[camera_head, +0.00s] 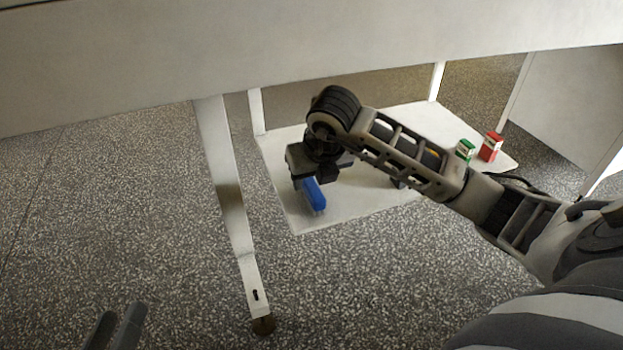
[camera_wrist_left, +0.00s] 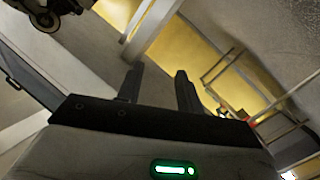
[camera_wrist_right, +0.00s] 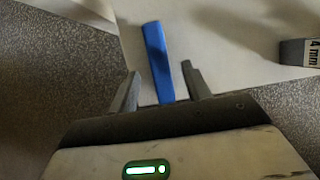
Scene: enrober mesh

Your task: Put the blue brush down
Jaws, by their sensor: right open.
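The blue brush (camera_head: 314,196) is at the near left part of a white sheet (camera_head: 300,222) under the machine. My right gripper (camera_head: 311,178) is just above it, pointing down. In the right wrist view the blue brush (camera_wrist_right: 158,55) lies between the two spread fingers of my right gripper (camera_wrist_right: 160,80), with a gap visible on the right side. The jaws are open and do not clamp it. My left gripper (camera_head: 117,325) is at the bottom left of the head view, far from the brush. Its fingers are apart and empty in the left wrist view (camera_wrist_left: 158,82).
A green box (camera_head: 465,150) and a red box (camera_head: 490,147) stand at the right of the sheet. A grey block marked "4 mm" (camera_wrist_right: 298,52) lies right of the brush. A white leg (camera_head: 228,190) and a large beam (camera_head: 300,50) bound the space. Speckled floor surrounds the sheet.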

